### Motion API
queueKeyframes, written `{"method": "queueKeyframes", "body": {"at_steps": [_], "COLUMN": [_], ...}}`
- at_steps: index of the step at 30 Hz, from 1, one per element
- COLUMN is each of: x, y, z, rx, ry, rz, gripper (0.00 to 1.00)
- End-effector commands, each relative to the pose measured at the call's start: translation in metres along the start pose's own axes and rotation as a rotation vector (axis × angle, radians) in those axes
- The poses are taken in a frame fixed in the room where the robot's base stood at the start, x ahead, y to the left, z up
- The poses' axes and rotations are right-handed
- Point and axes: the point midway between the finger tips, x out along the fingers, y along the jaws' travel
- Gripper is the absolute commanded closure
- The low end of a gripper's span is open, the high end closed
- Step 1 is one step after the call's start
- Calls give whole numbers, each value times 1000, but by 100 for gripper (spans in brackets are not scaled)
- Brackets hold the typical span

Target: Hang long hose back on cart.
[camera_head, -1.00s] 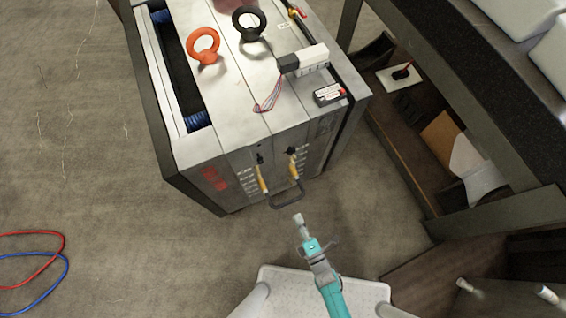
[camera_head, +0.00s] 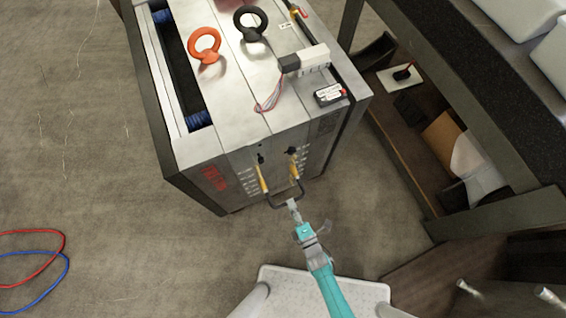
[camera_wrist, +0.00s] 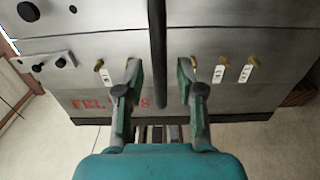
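A red hose (camera_head: 40,231) and a blue hose (camera_head: 66,266) lie in loops on the floor at the far left of the head view, cut off by the picture edge. I cannot tell which is the long one. A black handle (camera_head: 273,204) sticks out from the front of a grey metal mould block (camera_head: 215,150). My gripper (camera_head: 292,204) is at this handle. In the wrist view my gripper (camera_wrist: 158,80) is open, with a dark bar (camera_wrist: 157,45) between its fingers, without clear contact. I cannot make out a cart for certain.
The block carries an orange ring (camera_head: 204,44), a black ring (camera_head: 250,22) and yellow-tipped fittings (camera_head: 262,180) near the handle. A dark bench (camera_head: 500,120) with a cluttered lower shelf stands at the right. The floor left of the block is largely clear.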

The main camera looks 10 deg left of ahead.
Motion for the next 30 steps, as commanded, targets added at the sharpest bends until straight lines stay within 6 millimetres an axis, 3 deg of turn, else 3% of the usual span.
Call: {"method": "queueKeyframes", "body": {"at_steps": [1,3,4,30], "x": [0,0,0,-21], "y": [0,0,0,0], "z": [0,0,0,0], "rx": [0,0,0,-1], "ry": [0,0,0,0], "rz": [0,0,0,1], "gripper": [82,99,100,100]}}
